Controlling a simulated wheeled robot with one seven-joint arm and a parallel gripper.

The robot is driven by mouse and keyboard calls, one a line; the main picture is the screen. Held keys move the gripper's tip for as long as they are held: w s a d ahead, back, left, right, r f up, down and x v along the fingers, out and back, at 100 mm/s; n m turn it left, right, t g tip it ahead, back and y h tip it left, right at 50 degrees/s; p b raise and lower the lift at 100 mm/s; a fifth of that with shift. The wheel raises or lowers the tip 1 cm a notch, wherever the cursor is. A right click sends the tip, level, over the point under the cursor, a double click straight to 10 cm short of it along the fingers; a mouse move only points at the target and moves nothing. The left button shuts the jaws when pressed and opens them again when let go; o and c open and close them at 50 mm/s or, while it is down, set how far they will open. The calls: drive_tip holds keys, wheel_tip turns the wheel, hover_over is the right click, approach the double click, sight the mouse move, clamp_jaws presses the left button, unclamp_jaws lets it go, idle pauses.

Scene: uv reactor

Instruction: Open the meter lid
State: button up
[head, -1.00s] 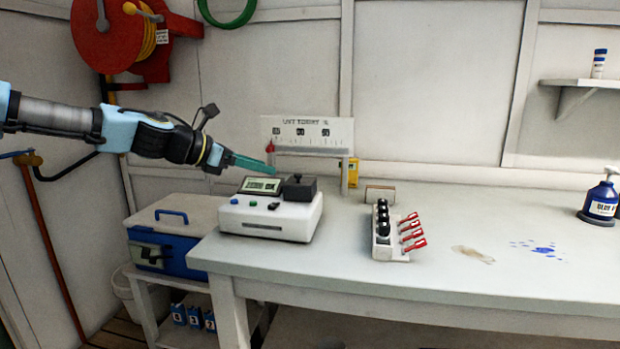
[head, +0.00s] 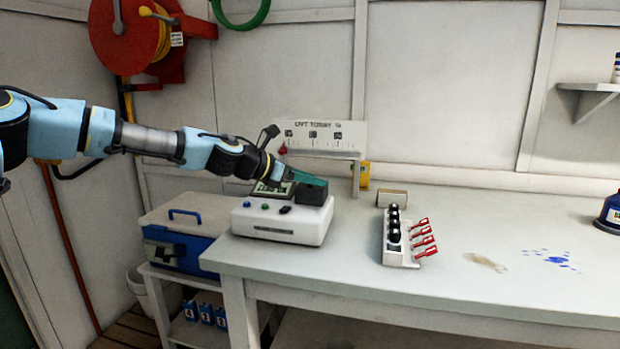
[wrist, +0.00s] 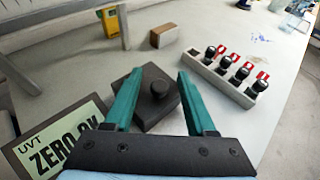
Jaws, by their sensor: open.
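The white meter (head: 282,221) stands on the bench near its left end. Its display (wrist: 62,140) reads "ZERO OK" in the wrist view. The dark meter lid (head: 313,192) is a square block on the meter's right side, and it is closed. Its round knob (wrist: 157,88) shows in the wrist view between my fingers. My gripper (head: 322,182) is at the lid, and it also shows in the wrist view (wrist: 160,78) with teal fingers spread on either side of the knob. I cannot tell whether either finger touches it. In the head view the fingers hide the knob.
A white rack (head: 394,240) of several black-capped vials with red tags stands right of the meter. A small brown block (head: 392,198) and a scale stand (head: 320,137) are behind. A blue box (head: 175,245) sits lower left. The bench's right side is mostly clear.

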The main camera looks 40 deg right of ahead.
drive_tip(key=shift+c, duration=0.4)
clamp_jaws()
idle(0.9)
